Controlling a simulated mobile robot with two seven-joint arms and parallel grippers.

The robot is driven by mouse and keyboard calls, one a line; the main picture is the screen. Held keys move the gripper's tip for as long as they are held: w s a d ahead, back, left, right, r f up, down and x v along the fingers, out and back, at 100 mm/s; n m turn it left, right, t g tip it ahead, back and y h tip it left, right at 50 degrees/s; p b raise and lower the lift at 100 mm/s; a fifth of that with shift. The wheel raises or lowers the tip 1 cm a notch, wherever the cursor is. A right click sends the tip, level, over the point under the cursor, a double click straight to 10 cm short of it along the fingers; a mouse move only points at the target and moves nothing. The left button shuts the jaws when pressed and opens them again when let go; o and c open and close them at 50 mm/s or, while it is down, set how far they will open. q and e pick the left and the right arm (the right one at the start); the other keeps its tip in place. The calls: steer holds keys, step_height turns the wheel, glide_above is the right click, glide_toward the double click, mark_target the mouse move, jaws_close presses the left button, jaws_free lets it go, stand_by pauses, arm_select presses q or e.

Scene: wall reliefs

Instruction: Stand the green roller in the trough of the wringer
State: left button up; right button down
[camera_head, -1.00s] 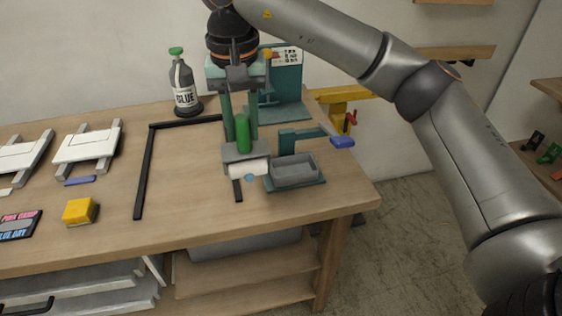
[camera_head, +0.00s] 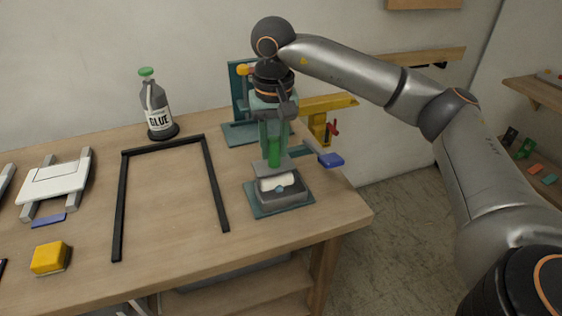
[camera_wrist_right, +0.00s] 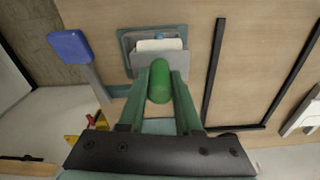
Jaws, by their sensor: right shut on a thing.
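The green roller has a green handle (camera_head: 274,153), a grey head and a white sleeve (camera_head: 280,182). My right gripper (camera_head: 273,146) points down and is shut on the handle, which also shows between its fingers in the right wrist view (camera_wrist_right: 159,82). The wringer has a teal base (camera_head: 252,197), a grey trough (camera_head: 287,203) and a lever with a blue end (camera_head: 331,160). The roller is upright, and its sleeve shows over the trough. I cannot tell whether it rests inside or hovers just above. The sleeve also shows in the right wrist view (camera_wrist_right: 158,45). My left gripper is not in view.
A black frame (camera_head: 214,187) lies left of the wringer. A glue bottle (camera_head: 155,105), a teal stand (camera_head: 240,100) and a yellow bracket (camera_head: 327,105) are behind. A yellow block (camera_head: 50,257) and a white board (camera_head: 55,182) are at left. The table's right edge is near the wringer.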

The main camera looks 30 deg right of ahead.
mark_target(281, 163)
steer(key=shift+d+f, duration=0.5)
steer(key=shift+f, duration=0.1)
steer(key=f, duration=0.1)
steer(key=d+f, duration=0.1)
steer(key=f, duration=0.1)
steer(key=shift+a+f, duration=0.1)
steer(key=shift+f, duration=0.35)
steer(key=shift+f, duration=0.25)
steer(key=c, duration=0.6)
jaws_free()
step_height(281, 163, up, 12)
steer(key=shift+s+a+r, duration=0.15)
steer(key=shift+s+r, duration=0.1)
steer(key=shift+s, duration=0.05)
